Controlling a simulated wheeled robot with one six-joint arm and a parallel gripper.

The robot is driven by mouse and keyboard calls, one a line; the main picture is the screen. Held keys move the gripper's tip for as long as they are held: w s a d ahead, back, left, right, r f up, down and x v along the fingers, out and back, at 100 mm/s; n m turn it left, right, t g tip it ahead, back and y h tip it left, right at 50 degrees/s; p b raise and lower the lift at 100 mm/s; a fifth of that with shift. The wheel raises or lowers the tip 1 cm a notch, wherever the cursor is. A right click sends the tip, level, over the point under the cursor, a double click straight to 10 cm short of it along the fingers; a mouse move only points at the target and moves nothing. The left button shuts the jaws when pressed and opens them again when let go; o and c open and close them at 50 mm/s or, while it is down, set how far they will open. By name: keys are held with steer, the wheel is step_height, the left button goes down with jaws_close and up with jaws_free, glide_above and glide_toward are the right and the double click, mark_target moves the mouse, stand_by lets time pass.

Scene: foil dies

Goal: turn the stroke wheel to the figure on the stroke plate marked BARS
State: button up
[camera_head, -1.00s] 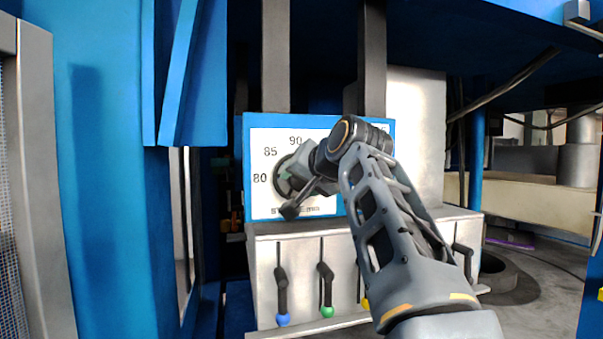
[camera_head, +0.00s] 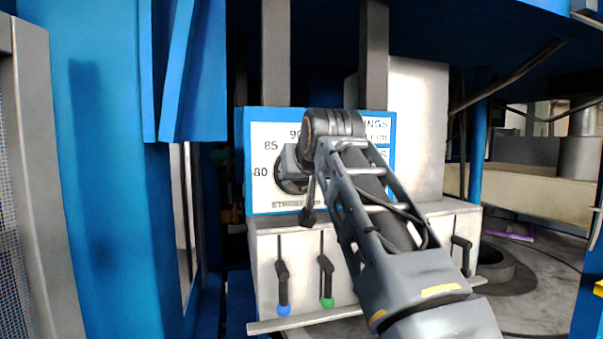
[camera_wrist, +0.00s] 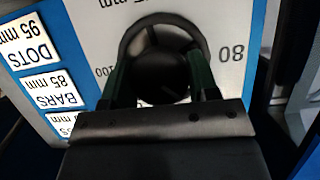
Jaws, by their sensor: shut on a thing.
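The stroke wheel (camera_head: 285,178) is a dark round handwheel on a white dial with 80, 85 and 90 along its left and top. My gripper (camera_wrist: 160,76) is shut on the wheel, one finger at each side of its hub; in the head view my wrist hides most of it. The wheel's pointer and the figure it stands at cannot be made out. The stroke plate BARS label (camera_wrist: 55,92) reads 85 mm, upside down in the wrist view. It sits beside the DOTS label (camera_wrist: 25,42), 95 mm; a third label is partly cut off.
Below the dial, a grey panel has slotted levers, one with a blue knob (camera_head: 283,309) and one with a green knob (camera_head: 327,302). A blue machine column (camera_head: 95,180) stands to the left. My arm hides much of the panel's middle.

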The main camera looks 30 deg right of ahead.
steer(key=shift+f, duration=0.1)
stand_by(0.3)
steer(key=o, duration=0.9)
steer(key=v, duration=1.3)
steer(key=shift+s+b, duration=0.3)
steer(key=shift+s, duration=0.1)
steer(key=shift+r, duration=0.3)
